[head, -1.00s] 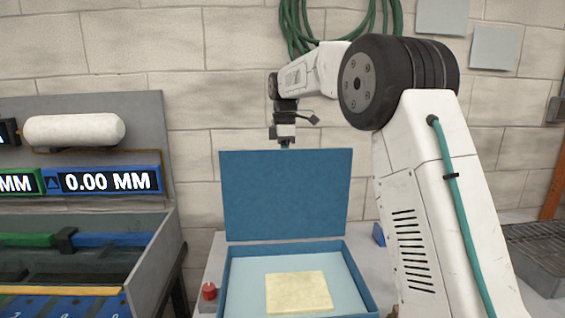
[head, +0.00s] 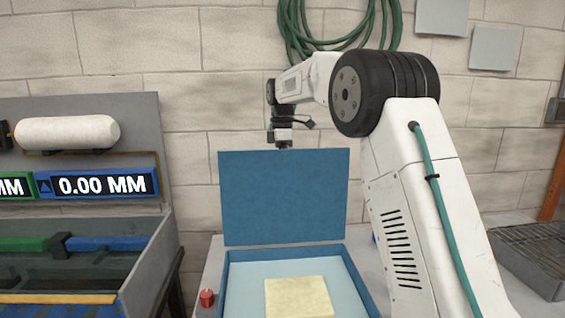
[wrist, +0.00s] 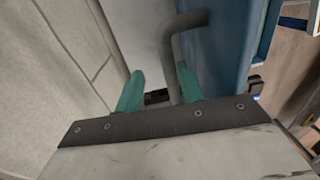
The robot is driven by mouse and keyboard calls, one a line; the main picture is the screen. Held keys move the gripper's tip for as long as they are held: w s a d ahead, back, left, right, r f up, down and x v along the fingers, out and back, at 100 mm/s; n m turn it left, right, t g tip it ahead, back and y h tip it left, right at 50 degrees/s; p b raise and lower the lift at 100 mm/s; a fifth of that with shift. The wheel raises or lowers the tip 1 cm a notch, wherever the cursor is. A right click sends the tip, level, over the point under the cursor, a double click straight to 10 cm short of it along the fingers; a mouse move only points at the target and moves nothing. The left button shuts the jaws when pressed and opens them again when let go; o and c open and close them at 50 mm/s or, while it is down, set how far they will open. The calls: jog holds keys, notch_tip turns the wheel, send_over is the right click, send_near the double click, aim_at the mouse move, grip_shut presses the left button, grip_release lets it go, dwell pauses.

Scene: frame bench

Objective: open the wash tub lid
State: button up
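The wash tub (head: 238,290) is a blue box with a pale blue inside. Its blue lid (head: 284,198) stands upright at the back edge, so the tub is open. My gripper (wrist: 160,70) is behind the lid, and its fingers are hidden in the head view. In the wrist view its two green fingers are apart, on either side of a grey bar handle (wrist: 174,60). The handle is on the blue lid's panel (wrist: 232,50) and lies close to the right finger. I cannot tell if they touch.
A pale yellow block (head: 298,297) lies in the tub. A red knob (head: 206,298) sits at the tub's front left. A grey bench unit with displays (head: 105,184) stands at left, and a wire-topped metal tray (head: 545,255) at right. A brick wall (head: 190,80) closes the back.

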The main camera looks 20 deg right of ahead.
jog(key=shift+r, duration=0.2)
notch_tip(320, 180, up, 8)
jog(key=shift+w+f, duration=0.15)
jog(key=shift+w, duration=0.05)
dwell(0.5)
jog(key=shift+s, duration=0.1)
jog(key=s+a+r+m+t, duration=0.2)
jog(key=s+m, duration=0.2)
jog(key=s, duration=0.7)
jog(key=s+a+r+m+t, duration=0.1)
jog(key=s+a+m+t, duration=0.2)
jog(key=s, duration=0.7)
jog(key=s+f+m+g, duration=0.1)
jog(key=s+f+m, duration=0.1)
jog(key=s+f, duration=0.3)
jog(key=s+a+f+m+g, duration=0.1)
jog(key=s+f+m, duration=0.2)
jog(key=s, duration=0.9)
jog(key=s+f+m+g, duration=0.1)
jog(key=s+f+m, duration=0.1)
jog(key=s+f, duration=0.6)
jog(key=shift+s+a+f, duration=0.2)
jog(key=shift+s+a, duration=0.15)
jog(key=shift+s, duration=0.45)
